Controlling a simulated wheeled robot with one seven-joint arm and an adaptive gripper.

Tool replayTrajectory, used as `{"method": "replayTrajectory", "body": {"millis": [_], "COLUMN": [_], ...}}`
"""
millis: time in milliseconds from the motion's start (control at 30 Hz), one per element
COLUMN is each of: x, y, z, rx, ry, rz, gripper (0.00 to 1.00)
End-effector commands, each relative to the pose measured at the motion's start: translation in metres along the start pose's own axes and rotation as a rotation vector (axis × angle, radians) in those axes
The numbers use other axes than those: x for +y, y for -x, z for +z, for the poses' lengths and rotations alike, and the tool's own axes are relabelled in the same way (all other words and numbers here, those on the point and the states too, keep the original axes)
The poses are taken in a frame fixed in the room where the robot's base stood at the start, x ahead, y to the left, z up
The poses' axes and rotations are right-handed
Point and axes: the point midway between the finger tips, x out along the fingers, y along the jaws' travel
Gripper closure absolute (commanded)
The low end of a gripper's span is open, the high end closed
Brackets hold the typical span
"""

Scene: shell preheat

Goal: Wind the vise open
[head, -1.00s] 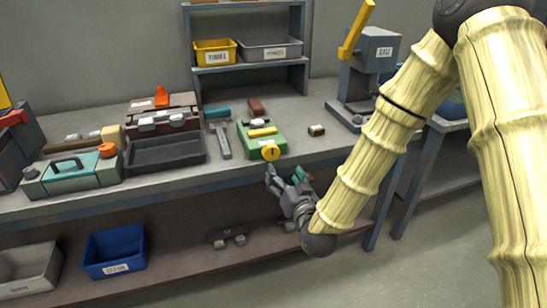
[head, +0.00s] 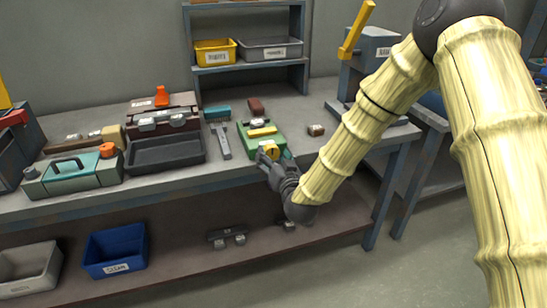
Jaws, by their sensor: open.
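The vise is most likely the green block-like device (head: 250,137) near the front edge of the bench, with a yellow bar on top. A round yellow knob (head: 273,152) sits at its front, facing the bench edge. My gripper (head: 271,158) is at the knob, its fingers open and close around or beside it. The fingers partly cover the knob, and I cannot tell whether they touch it.
A hammer (head: 223,143) and a blue brush (head: 217,113) lie left of the vise. A press with a yellow lever (head: 355,32) stands at the back right. Blue (head: 115,252) and grey bins are on the lower shelf.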

Motion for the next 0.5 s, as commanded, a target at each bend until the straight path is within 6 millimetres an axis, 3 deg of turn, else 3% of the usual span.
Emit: {"method": "replayTrajectory", "body": {"millis": [100,333,500], "x": [-0.0001,0.0000,-0.0002], "y": [0.0002,0.0003,0.0003], "z": [0.0001,0.0002,0.0003], "rx": [0.000,0.000,0.000], "ry": [0.000,0.000,0.009], "rz": [0.000,0.000,0.000], "gripper": [0.32,0.74,0.76]}}
